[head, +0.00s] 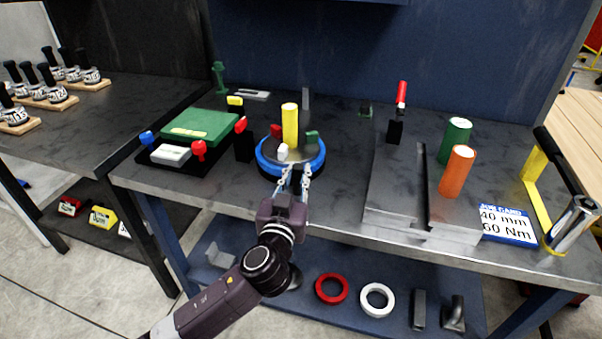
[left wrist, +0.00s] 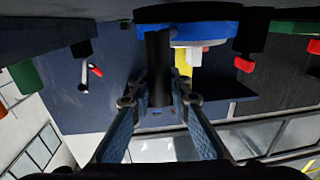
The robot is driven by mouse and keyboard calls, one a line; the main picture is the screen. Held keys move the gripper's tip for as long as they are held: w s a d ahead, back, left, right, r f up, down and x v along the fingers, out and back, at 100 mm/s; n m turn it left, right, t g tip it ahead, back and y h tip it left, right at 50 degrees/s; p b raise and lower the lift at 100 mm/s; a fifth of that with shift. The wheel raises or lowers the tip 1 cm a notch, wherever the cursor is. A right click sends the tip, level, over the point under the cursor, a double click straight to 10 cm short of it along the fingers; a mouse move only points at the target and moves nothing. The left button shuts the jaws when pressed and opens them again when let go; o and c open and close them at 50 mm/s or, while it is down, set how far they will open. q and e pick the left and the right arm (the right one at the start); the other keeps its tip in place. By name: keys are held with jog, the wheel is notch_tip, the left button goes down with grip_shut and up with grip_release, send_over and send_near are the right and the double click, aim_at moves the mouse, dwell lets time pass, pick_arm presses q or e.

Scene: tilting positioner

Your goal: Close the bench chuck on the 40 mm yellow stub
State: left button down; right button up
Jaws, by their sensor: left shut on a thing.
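The bench chuck has a blue ring (head: 318,165) on a dark base and stands on the workbench. Red, green and white jaws sit around its top. The yellow stub (head: 290,122) stands upright among them; whether the jaws touch it I cannot tell. My left gripper (head: 293,183) is at the chuck's front edge. In the left wrist view, which is upside down, its fingers (left wrist: 160,108) are shut on a black handle (left wrist: 159,68) at the blue ring (left wrist: 205,32). The yellow stub (left wrist: 183,62) is partly hidden there. My right gripper is not in view.
Left of the chuck is a green-topped block (head: 200,127) with red and blue knobs. To the right are a grey stepped block (head: 395,190), an orange cylinder (head: 457,172), a green cylinder (head: 454,142), a job card (head: 508,226) reading 40 mm, 60 Nm, and a yellow-black tool (head: 535,195).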

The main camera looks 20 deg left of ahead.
pick_arm(q)
jog(key=shift+s+a+m+h, duration=0.2)
jog(key=shift+a+m+h, duration=0.1)
jog(key=shift+a+h, duration=0.15)
jog(key=a+m+h, duration=0.2)
jog(key=h, duration=0.1)
jog(key=a+m+g+h+p, duration=0.1)
jog(key=a+m+h, duration=0.1)
jog(key=a, duration=0.1)
jog(key=a+m+g+h, duration=0.1)
jog(key=a+h, duration=0.2)
jog(key=shift+s+a+r+m+h, duration=0.2)
jog(key=shift+s+a+m+h, duration=0.05)
jog(key=shift+m+h, duration=0.15)
jog(key=shift+w+a+p, duration=0.3)
jog(key=shift+a+p, duration=0.25)
jog(key=shift+a, duration=0.4)
jog(key=shift+w+a+f, duration=0.1)
jog(key=shift+w+a, duration=0.1)
jog(key=shift+a, duration=0.25)
jog(key=shift+w+a+f, duration=0.1)
jog(key=shift+w+a, duration=0.05)
jog(key=shift+a, duration=0.25)
jog(key=c, duration=1.8)
grip_release()
jog(key=shift+s+a, duration=0.1)
jog(key=shift+a, duration=0.1)
jog(key=shift+o, duration=0.2)
jog(key=shift+d, duration=0.1)
